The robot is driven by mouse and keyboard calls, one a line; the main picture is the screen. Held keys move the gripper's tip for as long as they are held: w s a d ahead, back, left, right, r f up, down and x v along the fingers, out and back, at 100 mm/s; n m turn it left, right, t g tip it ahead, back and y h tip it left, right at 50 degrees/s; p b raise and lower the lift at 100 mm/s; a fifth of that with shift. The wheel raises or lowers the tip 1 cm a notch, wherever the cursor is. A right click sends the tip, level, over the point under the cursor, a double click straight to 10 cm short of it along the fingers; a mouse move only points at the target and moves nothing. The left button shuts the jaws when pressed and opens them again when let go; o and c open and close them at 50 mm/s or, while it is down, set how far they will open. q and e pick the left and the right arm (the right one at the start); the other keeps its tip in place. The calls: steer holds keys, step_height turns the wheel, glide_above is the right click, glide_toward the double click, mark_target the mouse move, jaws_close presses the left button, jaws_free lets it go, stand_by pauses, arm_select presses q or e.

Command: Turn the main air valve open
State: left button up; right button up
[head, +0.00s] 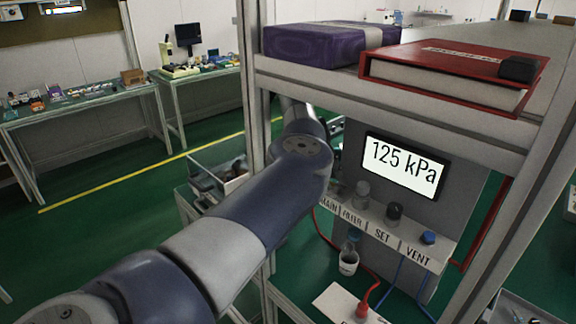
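The air panel (462,188) stands under a shelf, with a display (403,166) reading "125 kPa". Its sloped label strip (440,246) reads MAIN, FILTER, SET and VENT from left to right. The main valve at the MAIN label (328,202) is mostly hidden behind my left arm; its handle position cannot be made out. My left arm reaches in between the shelf posts. Only a small part of my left gripper (336,127) shows past the wrist, above the MAIN end; its fingertips are hidden. My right gripper is out of view.
A clear filter bowl (348,262), a dark SET knob (394,212) and a blue VENT button (429,238) are close by. Shelf posts (254,80) frame the space. A red binder (452,75) and purple box (325,43) lie above. Red and blue hoses hang below.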

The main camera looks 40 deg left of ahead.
arm_select(q)
steer(key=shift+s+n, duration=0.1)
steer(key=shift+n, duration=0.3)
